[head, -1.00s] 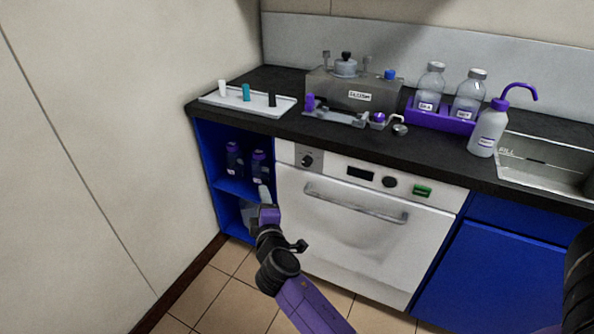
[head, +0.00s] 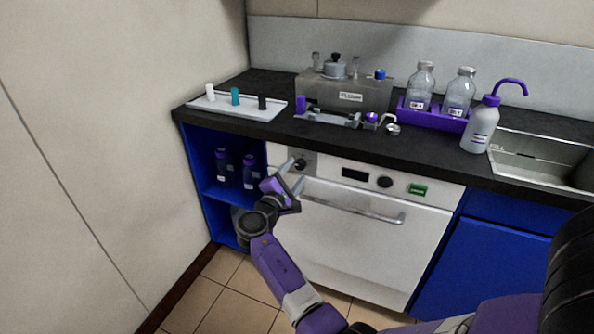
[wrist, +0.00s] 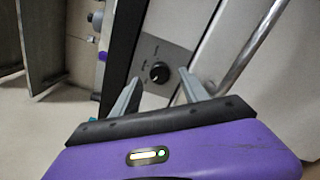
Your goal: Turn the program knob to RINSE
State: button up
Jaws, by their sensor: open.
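The white dishwasher-like machine (head: 345,225) has a black round knob (head: 300,164) on a grey plate at the left end of its control strip. In the wrist view the knob (wrist: 159,72) has a light pointer mark and small labels around it, too blurred to read. My gripper (head: 292,176) is open and empty, close in front of the knob in the head view. In the wrist view the knob shows between the two fingertips of my gripper (wrist: 159,80); I cannot tell whether they touch the plate. A second dark round part (head: 385,182) sits farther right, beside a green switch (head: 417,189).
The machine's bar handle (head: 350,207) runs just below the control strip, near my gripper. The black counter (head: 240,127) overhangs above. A blue open shelf (head: 212,205) with dark bottles (head: 249,170) stands to the left. The floor in front is tiled.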

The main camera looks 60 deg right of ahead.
aim_at(300, 165)
jog(key=shift+w+d, duration=0.1)
jog(key=shift+d, duration=1.25)
grip_shut()
